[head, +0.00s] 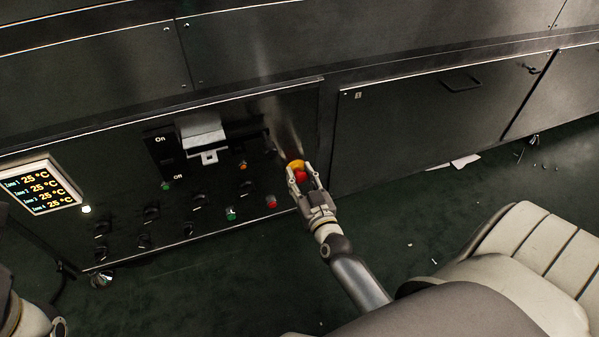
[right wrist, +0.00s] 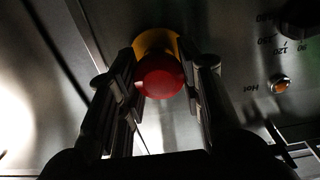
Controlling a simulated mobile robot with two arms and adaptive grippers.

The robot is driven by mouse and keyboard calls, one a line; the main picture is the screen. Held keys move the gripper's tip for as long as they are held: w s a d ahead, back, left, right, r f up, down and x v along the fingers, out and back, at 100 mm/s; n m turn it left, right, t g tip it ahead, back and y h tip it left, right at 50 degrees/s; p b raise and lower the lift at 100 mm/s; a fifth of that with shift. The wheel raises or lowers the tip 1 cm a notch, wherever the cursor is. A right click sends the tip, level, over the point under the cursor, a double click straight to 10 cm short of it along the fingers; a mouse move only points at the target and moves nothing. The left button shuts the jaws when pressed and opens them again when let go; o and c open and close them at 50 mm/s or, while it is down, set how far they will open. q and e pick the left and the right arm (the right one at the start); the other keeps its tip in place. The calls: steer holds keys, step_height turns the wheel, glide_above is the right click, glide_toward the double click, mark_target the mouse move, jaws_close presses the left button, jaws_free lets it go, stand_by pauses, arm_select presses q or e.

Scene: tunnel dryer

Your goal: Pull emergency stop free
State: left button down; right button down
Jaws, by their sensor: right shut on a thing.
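The emergency stop is a red mushroom button (head: 301,175) on a yellow base (head: 295,164), at the right end of the dryer's control panel. In the right wrist view the red button (right wrist: 160,78) sits between my fingers, with the yellow base (right wrist: 157,42) behind it. My right gripper (head: 303,176) is shut on the red button, one finger on each side. Whether the button is pressed in or out I cannot tell. My left gripper is not clearly seen; only a part of my left arm shows at the lower left edge of the head view.
The dark control panel (head: 120,205) carries several knobs, a green button (head: 231,213), a red button (head: 271,201) and a main switch (head: 203,138). A lit temperature display (head: 41,187) is at left. In the right wrist view an orange lamp (right wrist: 280,86) is close by. The green floor is mostly clear.

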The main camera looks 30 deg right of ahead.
steer(key=c, duration=1.3)
jaws_free()
steer(key=shift+s, duration=0.1)
steer(key=shift+c, duration=0.2)
steer(key=o, duration=0.4)
steer(key=shift+s, duration=0.15)
steer(key=v, duration=1.2)
